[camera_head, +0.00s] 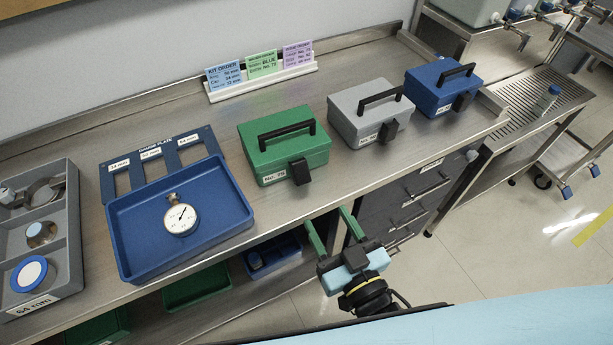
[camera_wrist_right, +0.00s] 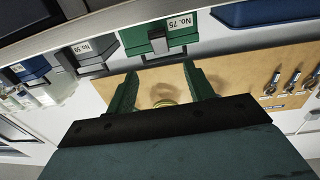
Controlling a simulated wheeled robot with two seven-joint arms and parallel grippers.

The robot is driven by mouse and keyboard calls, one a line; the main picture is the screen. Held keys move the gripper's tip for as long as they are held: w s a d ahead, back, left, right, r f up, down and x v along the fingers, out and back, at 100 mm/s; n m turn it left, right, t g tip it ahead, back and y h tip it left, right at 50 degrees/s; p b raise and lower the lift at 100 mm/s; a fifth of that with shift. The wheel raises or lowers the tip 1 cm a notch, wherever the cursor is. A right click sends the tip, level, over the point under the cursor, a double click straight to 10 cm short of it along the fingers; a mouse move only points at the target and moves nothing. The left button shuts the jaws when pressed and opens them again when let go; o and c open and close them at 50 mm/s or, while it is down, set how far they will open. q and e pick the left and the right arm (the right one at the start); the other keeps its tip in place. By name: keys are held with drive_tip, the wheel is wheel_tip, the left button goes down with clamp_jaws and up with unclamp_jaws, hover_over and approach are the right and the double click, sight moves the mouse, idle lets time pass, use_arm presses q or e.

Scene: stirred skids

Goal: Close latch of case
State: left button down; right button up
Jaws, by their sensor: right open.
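Three small cases with black handles stand in a row on the steel bench: a green case (camera_head: 285,143), a grey case (camera_head: 368,112) and a blue case (camera_head: 444,88). All lids look down. The green case has a black latch (camera_head: 300,172) on its front; whether it is fastened I cannot tell. My right gripper (camera_head: 328,216) is open and empty, in front of the bench edge, apart from the green case. In the right wrist view the green case (camera_wrist_right: 133,40) and its latch (camera_wrist_right: 158,44) show beyond the open fingers (camera_wrist_right: 160,74). My left gripper is out of view.
Cards (camera_head: 262,66) stand at the back. Drawers (camera_head: 415,190) lie below the bench. The bench strip before the green case is clear.

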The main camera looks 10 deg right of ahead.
sight(302, 175)
drive_tip(key=x, duration=0.9)
drive_tip(key=shift+w, duration=0.15)
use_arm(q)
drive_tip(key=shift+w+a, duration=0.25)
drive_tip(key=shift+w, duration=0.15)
use_arm(e)
drive_tip(key=shift+w+a, duration=0.2)
drive_tip(key=shift+w, duration=0.35)
